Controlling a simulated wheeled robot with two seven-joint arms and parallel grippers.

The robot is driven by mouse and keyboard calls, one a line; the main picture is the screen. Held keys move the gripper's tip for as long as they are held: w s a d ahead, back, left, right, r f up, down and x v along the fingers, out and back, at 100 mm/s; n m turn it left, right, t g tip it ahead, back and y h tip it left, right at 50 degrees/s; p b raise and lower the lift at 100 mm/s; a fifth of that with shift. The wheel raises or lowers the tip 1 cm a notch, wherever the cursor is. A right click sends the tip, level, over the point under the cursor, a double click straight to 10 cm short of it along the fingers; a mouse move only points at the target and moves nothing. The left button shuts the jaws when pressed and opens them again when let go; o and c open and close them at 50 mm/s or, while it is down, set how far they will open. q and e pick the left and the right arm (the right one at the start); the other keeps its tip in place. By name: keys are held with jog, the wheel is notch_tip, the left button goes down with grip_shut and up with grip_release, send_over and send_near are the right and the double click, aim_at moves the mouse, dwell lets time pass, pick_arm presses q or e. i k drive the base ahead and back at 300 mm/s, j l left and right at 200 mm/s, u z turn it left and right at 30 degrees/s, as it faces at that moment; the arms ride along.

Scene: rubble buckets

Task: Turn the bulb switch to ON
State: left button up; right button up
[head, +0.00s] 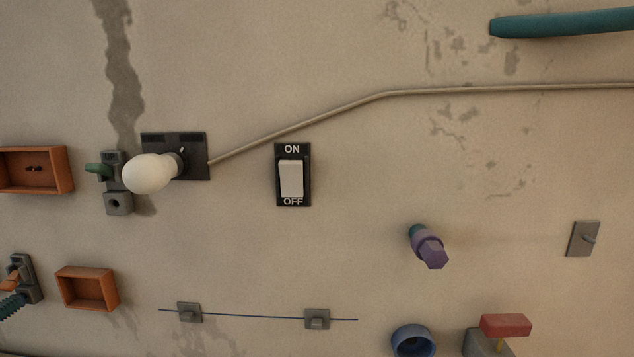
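The bulb switch (291,179) is a white rocker on a black plate, fixed to the wall left of the middle of the head view. ON is printed above the rocker and OFF below it. I cannot tell clearly which end of the rocker is pressed in. The white bulb (149,174) sticks out from a dark grey plate (193,142) to the left of the switch. The bulb shows no glow. Neither of my grippers is in view, and nothing covers the switch.
A beige cable (300,125) runs from the bulb plate up to the right, above the switch. Orange boxes (87,288) are at the left. A purple peg (428,248) and a blue ring (412,341) are at the lower right. The wall around the switch is clear.

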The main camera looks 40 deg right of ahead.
aim_at(291, 172)
jog(key=z, duration=1)
